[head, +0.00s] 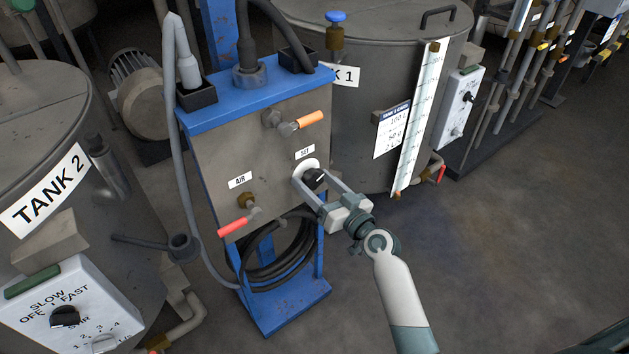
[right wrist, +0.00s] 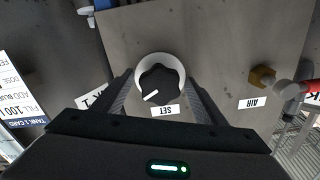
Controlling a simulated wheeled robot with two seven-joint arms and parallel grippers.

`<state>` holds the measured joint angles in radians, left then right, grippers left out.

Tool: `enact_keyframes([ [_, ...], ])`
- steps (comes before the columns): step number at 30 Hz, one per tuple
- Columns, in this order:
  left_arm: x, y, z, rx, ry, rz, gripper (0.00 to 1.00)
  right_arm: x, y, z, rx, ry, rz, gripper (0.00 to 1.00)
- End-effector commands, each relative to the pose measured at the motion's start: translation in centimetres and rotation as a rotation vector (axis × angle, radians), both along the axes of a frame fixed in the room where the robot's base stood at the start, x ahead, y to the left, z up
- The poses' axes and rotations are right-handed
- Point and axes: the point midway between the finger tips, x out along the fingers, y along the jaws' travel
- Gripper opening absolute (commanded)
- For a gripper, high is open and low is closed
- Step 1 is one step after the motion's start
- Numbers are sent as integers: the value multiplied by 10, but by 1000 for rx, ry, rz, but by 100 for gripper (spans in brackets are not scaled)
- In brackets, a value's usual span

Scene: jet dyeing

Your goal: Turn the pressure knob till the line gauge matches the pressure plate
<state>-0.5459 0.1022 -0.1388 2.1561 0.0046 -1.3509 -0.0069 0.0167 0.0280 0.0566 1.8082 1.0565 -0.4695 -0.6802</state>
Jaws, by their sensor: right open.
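The black knob (head: 315,179) labelled SET sits on a pale round base on the grey panel of the blue-framed stand. It also shows in the right wrist view (right wrist: 160,86), where its white pointer mark points to the lower left. My right gripper (head: 318,184) is open, with one finger on each side of the knob; I cannot tell whether they touch it. In the right wrist view the fingers flank the knob with the SET label (right wrist: 165,111) between them. I cannot make out a line gauge or a pressure plate. My left gripper is not in view.
On the same panel are an orange-handled valve (head: 310,119) above and a red-handled AIR valve (head: 234,226) at lower left. A coiled hose (head: 277,262) hangs below. Tank 2 (head: 40,135) stands left, and Tank 1 (head: 378,60) stands behind. The floor at right is clear.

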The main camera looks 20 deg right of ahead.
Motion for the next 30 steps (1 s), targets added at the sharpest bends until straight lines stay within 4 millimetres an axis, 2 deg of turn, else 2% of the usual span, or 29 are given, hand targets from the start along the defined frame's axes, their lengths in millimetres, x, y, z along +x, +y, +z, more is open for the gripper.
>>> enact_keyframes([
  [10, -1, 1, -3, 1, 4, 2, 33, 2, 1, 0, 0, 1, 0, 65],
  [15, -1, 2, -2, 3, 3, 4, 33, 2, 1, 0, 0, 0, 0, 25],
  [25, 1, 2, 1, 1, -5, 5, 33, 2, 1, 0, 19, 7, 0, 24],
  [30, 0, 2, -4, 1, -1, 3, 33, 2, 1, 0, 71, 27, 0, 24],
])
